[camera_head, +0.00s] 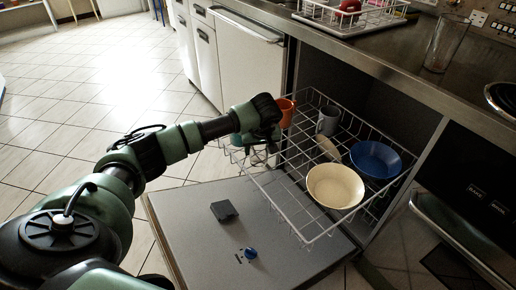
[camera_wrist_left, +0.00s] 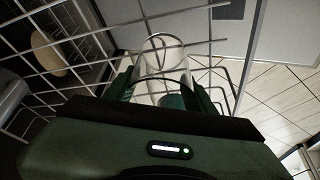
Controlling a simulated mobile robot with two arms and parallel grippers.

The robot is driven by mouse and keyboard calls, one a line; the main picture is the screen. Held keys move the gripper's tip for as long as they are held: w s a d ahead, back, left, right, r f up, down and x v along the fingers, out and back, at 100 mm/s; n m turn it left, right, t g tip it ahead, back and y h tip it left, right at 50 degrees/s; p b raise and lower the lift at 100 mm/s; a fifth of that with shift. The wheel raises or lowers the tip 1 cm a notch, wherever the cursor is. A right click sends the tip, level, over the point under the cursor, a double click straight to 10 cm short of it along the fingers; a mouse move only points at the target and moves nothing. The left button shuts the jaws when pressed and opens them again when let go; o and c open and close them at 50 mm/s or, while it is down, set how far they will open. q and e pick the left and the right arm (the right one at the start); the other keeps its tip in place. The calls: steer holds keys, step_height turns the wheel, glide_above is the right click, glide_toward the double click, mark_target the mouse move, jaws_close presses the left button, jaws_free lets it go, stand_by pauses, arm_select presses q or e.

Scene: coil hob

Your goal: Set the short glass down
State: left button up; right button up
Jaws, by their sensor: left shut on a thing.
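My left gripper (camera_head: 260,152) is over the near-left part of the dishwasher's pulled-out wire rack (camera_head: 300,217). In the left wrist view, my left gripper (camera_wrist_left: 163,88) is shut on a clear short glass (camera_wrist_left: 165,48), which sits between its two fingers. White rack wires show around and across the glass; I cannot tell whether its base touches the rack. In the head view the glass is mostly hidden by the gripper. My right gripper is in neither view.
The rack holds an orange mug (camera_head: 287,112), a grey mug (camera_head: 327,121), a cream bowl (camera_head: 335,186) and a blue bowl (camera_head: 376,159). The open dishwasher door (camera_head: 190,215) lies below. A tall glass (camera_head: 446,44) stands on the counter (camera_head: 390,62) above.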

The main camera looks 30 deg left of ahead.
arm_select(q)
steer(key=o, duration=1.5)
steer(key=shift+o, duration=0.2)
steer(key=shift+r, duration=0.15)
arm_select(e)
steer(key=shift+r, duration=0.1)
arm_select(q)
steer(key=p+v, duration=0.2)
steer(key=v, duration=1)
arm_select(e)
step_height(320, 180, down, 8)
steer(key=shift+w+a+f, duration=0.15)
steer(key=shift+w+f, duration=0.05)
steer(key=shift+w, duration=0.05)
